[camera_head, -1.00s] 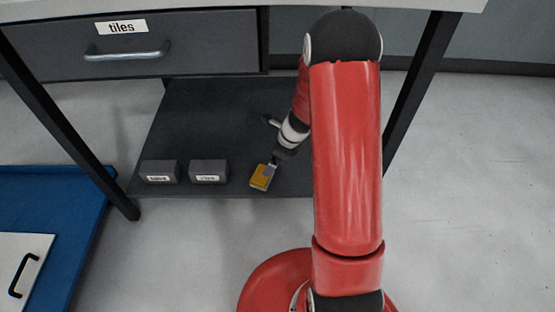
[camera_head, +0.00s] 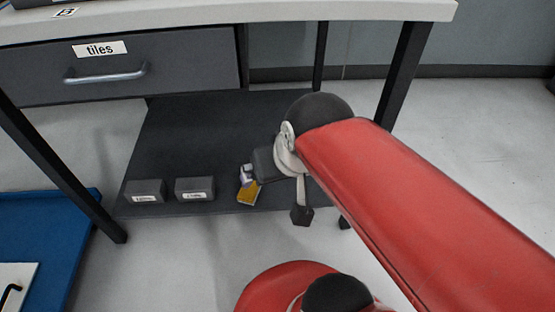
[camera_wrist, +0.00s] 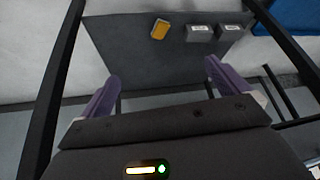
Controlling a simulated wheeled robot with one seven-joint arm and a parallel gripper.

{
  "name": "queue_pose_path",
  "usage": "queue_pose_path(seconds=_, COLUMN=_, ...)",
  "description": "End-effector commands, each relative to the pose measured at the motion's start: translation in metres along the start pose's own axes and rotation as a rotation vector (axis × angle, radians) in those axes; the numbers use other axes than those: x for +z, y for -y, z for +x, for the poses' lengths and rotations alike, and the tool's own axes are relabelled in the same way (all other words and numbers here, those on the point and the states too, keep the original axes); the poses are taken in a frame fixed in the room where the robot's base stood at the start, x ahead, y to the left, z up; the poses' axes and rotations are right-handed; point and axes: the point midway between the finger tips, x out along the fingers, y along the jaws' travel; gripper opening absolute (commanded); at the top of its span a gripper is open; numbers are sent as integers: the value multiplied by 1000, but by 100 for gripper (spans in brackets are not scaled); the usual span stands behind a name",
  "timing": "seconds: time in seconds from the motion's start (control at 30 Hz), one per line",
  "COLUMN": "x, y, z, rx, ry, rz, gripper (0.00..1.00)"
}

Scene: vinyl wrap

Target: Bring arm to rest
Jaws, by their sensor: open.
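My gripper (camera_wrist: 162,88) is open and empty in the wrist view, with its two purple fingers wide apart.
Two dark grey labelled boxes (camera_head: 145,191) (camera_head: 195,188) stand on the shelf's front left. A drawer (camera_head: 120,70) labelled "tiles" hangs above. Black table legs (camera_head: 402,75) stand on both sides. A blue platform (camera_head: 45,230) is at lower left. The floor at right is clear.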

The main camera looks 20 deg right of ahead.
Motion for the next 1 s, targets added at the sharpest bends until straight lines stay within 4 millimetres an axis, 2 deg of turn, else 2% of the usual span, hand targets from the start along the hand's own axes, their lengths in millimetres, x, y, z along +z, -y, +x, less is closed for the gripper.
queue_pose_path(seconds=0.13, x=8, y=-4, z=-7, rx=21, ry=-17, rz=-68, gripper=100)
queue_pose_path(seconds=0.47, x=6, y=-4, z=-11, rx=22, ry=-17, rz=-70, gripper=100)
queue_pose_path(seconds=0.57, x=-1, y=-3, z=-25, rx=22, ry=-18, rz=-69, gripper=100)
queue_pose_path(seconds=0.8, x=-24, y=0, z=-70, rx=21, ry=-18, rz=-68, gripper=100)
queue_pose_path(seconds=1.0, x=-24, y=0, z=-69, rx=21, ry=-17, rz=-68, gripper=100)
